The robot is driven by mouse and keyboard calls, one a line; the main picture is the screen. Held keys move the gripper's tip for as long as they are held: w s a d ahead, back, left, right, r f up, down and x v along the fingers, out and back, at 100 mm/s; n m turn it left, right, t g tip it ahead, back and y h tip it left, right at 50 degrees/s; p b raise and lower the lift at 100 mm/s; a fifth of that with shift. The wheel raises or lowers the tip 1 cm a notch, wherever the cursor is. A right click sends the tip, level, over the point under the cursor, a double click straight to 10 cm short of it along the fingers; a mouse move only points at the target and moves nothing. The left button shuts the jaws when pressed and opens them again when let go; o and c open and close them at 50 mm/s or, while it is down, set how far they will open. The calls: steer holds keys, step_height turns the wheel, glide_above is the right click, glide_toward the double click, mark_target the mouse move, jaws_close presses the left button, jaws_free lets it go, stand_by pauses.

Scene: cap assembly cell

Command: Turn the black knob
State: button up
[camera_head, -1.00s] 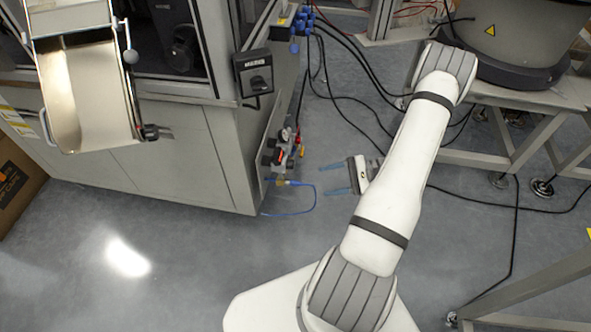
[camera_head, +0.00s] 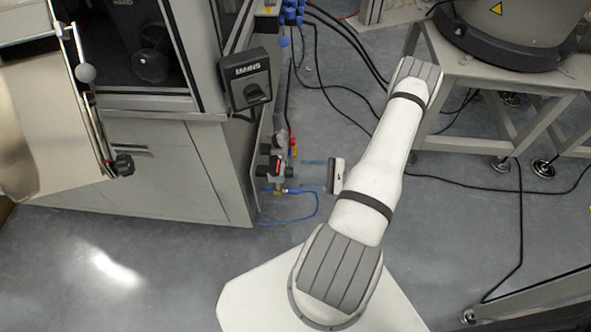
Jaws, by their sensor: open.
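The black knob (camera_head: 256,95) sits on the front of a dark switch box (camera_head: 238,70) on the corner post of the grey machine cabinet. The box carries a white label above the knob. My gripper (camera_head: 306,175) is below and to the right of the box in the picture. Its two thin blue fingers point left and are apart, with nothing seen between them. It is apart from the knob. My white arm partly hides the gripper's wrist.
Valves and fittings (camera_head: 277,165) with a blue hose (camera_head: 300,219) stick out from the cabinet's side, close to my fingertips. A metal chute (camera_head: 60,130) juts out at left. Cables (camera_head: 345,105) lie on the floor behind. A grey stand (camera_head: 470,125) is at right.

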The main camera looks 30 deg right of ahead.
mark_target(289, 173)
steer(key=shift+b+x, duration=0.3)
steer(key=shift+x, duration=1.95)
steer(key=shift+c, duration=0.3)
steer(key=c, duration=0.9)
steer(key=shift+d, duration=0.2)
steer(key=shift+c, duration=0.2)
steer(key=shift+a, duration=0.1)
